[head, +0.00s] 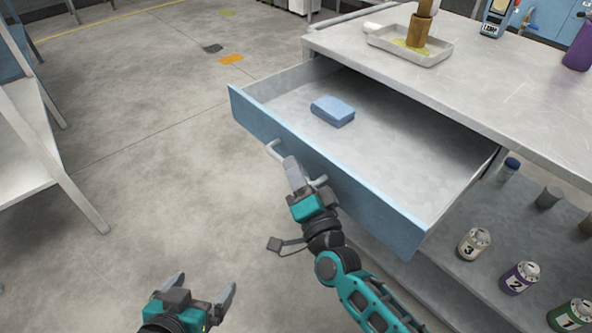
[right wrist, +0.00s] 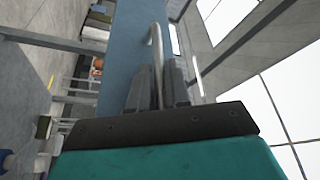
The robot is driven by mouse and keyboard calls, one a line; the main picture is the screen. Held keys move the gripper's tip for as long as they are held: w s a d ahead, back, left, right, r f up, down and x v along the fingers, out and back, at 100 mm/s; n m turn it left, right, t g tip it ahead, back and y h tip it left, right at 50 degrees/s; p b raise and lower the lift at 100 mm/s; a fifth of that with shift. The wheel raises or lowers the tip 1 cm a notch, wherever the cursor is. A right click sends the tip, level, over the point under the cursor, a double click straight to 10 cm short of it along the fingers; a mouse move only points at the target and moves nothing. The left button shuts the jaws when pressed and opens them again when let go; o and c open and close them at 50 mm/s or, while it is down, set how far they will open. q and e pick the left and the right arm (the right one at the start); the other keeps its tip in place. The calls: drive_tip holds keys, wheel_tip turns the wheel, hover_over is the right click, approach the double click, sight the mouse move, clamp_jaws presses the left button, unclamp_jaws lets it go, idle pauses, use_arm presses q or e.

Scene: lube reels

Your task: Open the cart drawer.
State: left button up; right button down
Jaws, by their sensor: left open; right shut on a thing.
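The cart drawer (head: 400,217) has a blue front and stands pulled well out from under the cart's top (head: 480,80). My right gripper (head: 295,170) is at the drawer front, shut on the bar handle (head: 273,150). In the right wrist view the handle (right wrist: 157,55) runs between the two fingers (right wrist: 157,85). My left gripper (head: 205,290) is open and empty, low over the floor and apart from the cart.
On the cart top are a tray (head: 440,52) with a brown post and a purple container (head: 580,48). Numbered cans, such as can 3 (head: 474,244) and can 2 (head: 519,278), stand on the lower shelf. A rack (head: 40,150) stands at left; floor between is clear.

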drive_tip(key=shift+r, duration=0.15)
drive_tip(key=c, duration=1.4)
unclamp_jaws()
drive_tip(key=shift+a, duration=0.1)
drive_tip(key=shift+c, duration=0.2)
drive_tip(key=shift+s+f, duration=0.3)
drive_tip(key=shift+s, duration=0.2)
use_arm(q)
drive_tip(key=shift+s+a+f+p, duration=0.1)
drive_tip(key=shift+s+a+p, duration=0.1)
drive_tip(key=shift+p, duration=0.1)
use_arm(e)
drive_tip(key=v, duration=1.1)
drive_tip(key=shift+s+d, duration=0.3)
drive_tip(key=shift+s, duration=0.05)
use_arm(q)
drive_tip(key=shift+w+r, duration=0.1)
drive_tip(key=shift+r, duration=0.1)
